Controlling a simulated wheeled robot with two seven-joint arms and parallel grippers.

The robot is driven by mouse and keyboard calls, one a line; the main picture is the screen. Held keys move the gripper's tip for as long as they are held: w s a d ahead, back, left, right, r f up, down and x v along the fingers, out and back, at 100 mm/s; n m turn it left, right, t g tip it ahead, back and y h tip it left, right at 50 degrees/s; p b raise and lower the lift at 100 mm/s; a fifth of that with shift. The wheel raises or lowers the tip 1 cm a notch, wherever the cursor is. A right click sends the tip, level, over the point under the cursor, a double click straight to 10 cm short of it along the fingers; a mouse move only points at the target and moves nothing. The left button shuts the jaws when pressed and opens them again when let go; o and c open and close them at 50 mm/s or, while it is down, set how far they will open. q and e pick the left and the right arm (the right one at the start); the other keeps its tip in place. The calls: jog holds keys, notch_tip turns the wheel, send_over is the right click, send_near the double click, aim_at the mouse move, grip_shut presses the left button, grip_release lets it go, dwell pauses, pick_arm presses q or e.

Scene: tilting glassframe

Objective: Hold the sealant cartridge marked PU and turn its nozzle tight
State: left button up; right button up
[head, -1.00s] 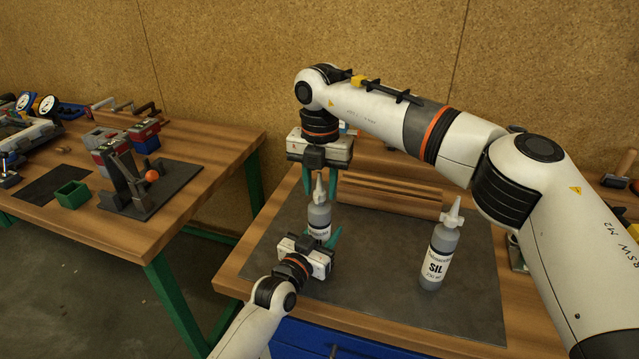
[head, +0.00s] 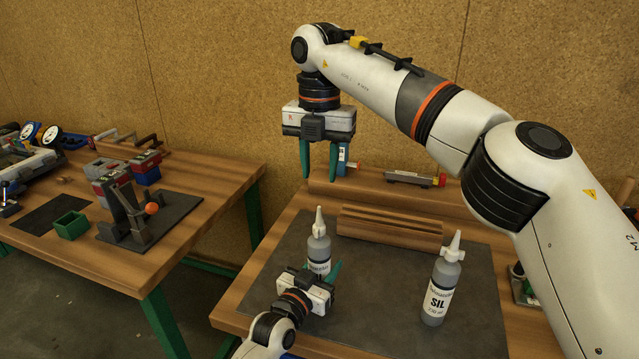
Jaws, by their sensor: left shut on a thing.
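A grey cartridge (head: 319,250) with a white nozzle (head: 319,221) stands upright on the dark mat, left of centre. Its lower label is mostly hidden by my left gripper, so I cannot read PU on it. My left gripper (head: 327,272) is shut on this cartridge's lower body. My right gripper (head: 319,172) is raised well above and behind the nozzle, pointing down, its green fingers apart and empty. A second grey cartridge marked SIL (head: 440,288), also with a white nozzle, stands upright at the mat's right, apart from both grippers.
A grooved wooden block (head: 390,228) lies behind the cartridges on the dark mat (head: 385,300). A blue item (head: 343,158) and a grey tool (head: 410,178) are at the bench's back. The mat between the cartridges is clear. Another bench (head: 190,170) stands left.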

jog(key=shift+r, duration=0.25)
pick_arm(q)
jog(key=o, duration=1.3)
jog(key=shift+s, duration=0.1)
